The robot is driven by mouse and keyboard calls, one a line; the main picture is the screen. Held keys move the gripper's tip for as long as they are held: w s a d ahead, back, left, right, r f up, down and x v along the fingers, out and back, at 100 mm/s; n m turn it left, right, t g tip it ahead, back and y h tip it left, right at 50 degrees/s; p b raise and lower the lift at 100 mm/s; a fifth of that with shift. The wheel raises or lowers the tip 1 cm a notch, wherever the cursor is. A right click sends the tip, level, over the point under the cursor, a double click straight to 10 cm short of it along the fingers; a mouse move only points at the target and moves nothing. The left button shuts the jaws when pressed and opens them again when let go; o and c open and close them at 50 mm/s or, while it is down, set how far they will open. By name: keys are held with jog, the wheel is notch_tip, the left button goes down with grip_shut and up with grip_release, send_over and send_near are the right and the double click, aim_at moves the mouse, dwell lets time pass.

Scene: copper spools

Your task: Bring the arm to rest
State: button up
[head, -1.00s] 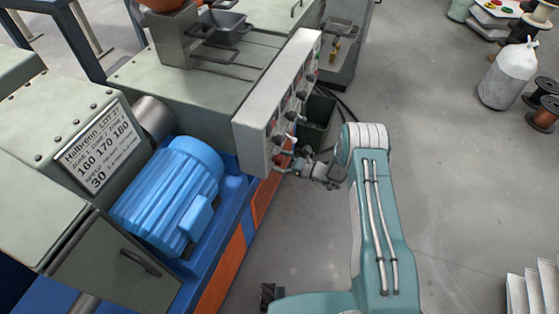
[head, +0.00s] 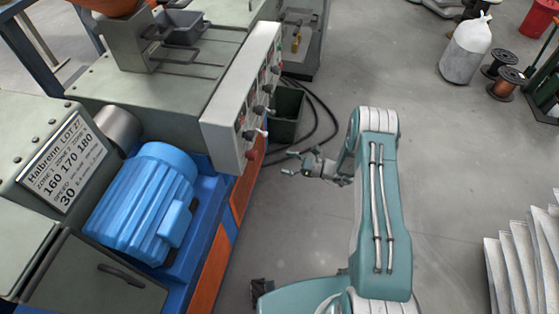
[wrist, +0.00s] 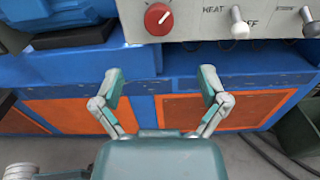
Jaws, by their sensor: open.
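My arm (head: 382,205) is folded up in the head view, its teal and white links standing to the right of the machine. My gripper (head: 290,163) points left toward the machine's control panel (head: 225,130), with a gap of floor between them. In the wrist view my gripper (wrist: 161,88) is open and empty, its two fingers spread apart. Beyond the fingers is the machine's blue base with orange panels (wrist: 70,115). Above them is the lower edge of the control panel with a red knob (wrist: 158,19) and levers (wrist: 239,23).
A blue motor (head: 145,205) sits on the machine at left. A dark green bin (head: 287,113) and black cables (head: 325,120) lie beyond my gripper. Grey floor between is clear.

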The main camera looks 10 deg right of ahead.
dwell(0.4)
jog(key=s+a+r+n+g+h, duration=0.1)
jog(key=s+r+n+g+h, duration=0.35)
jog(key=r, duration=0.85)
jog(key=s+a+r+n+g+h, duration=0.25)
jog(key=s+r+n, duration=0.4)
jog(key=r, duration=0.65)
jog(key=s+d+r+n+t+h, duration=0.3)
jog(key=s+d+r+n+h, duration=0.1)
jog(key=s+r, duration=0.3)
jog(key=s+d+r+n+t+h, duration=0.3)
jog(key=s+d+r+n+h, duration=0.2)
jog(key=s, duration=0.7)
jog(key=shift+s+d+r+n+h, duration=0.2)
jog(key=shift+r+n+h, duration=0.3)
jog(key=shift+r+n, duration=0.5)
jog(key=shift+f, duration=0.15)
